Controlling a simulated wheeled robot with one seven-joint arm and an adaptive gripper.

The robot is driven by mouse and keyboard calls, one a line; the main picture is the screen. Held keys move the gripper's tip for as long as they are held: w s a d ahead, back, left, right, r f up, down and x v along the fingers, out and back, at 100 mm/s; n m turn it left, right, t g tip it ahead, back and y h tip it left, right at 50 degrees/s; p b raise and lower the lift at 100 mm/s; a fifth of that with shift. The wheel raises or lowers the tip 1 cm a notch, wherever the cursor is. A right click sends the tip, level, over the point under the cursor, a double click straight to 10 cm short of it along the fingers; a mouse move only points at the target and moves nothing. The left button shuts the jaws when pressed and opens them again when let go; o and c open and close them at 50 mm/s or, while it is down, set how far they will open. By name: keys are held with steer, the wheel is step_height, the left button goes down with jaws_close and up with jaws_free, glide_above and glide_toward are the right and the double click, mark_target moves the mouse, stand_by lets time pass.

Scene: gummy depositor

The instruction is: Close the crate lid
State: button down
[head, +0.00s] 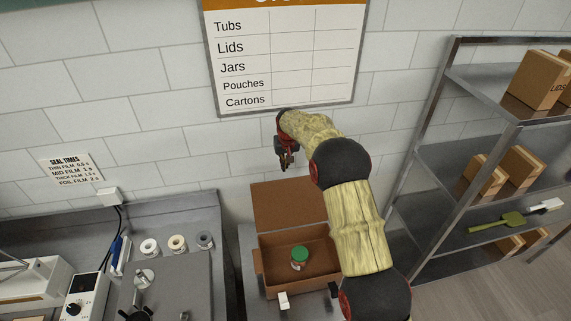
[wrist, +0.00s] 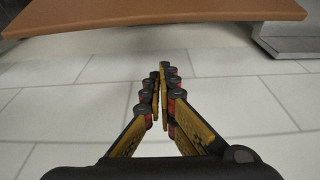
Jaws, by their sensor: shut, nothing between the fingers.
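The brown crate (head: 322,281) sits on the grey counter in the head view. Its lid (head: 288,203) stands raised at the back, so the crate is open. Inside is a jar with a green cap (head: 299,256). My gripper (head: 288,163) is in front of the tiled wall, just above the top of the raised lid and apart from it in that view. In the wrist view my gripper's fingers (wrist: 163,72) are shut together with nothing between them. A brown panel, apparently the lid (wrist: 150,17), crosses the top of that view beyond the fingertips.
A metal shelf rack (head: 446,90) with cartons stands to the right. Left of the crate is a bench with tape rolls (head: 177,243) and a sealing device (head: 84,293). A chart (head: 287,60) hangs on the wall above. My arm hides the crate's right side.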

step_height(320, 180, down, 7)
steer(key=s+p, duration=0.2)
steer(key=p, duration=0.1)
steer(key=shift+d+r, duration=0.2)
stand_by(0.3)
steer(key=shift+s+b, duration=0.1)
steer(key=shift+b, duration=0.25)
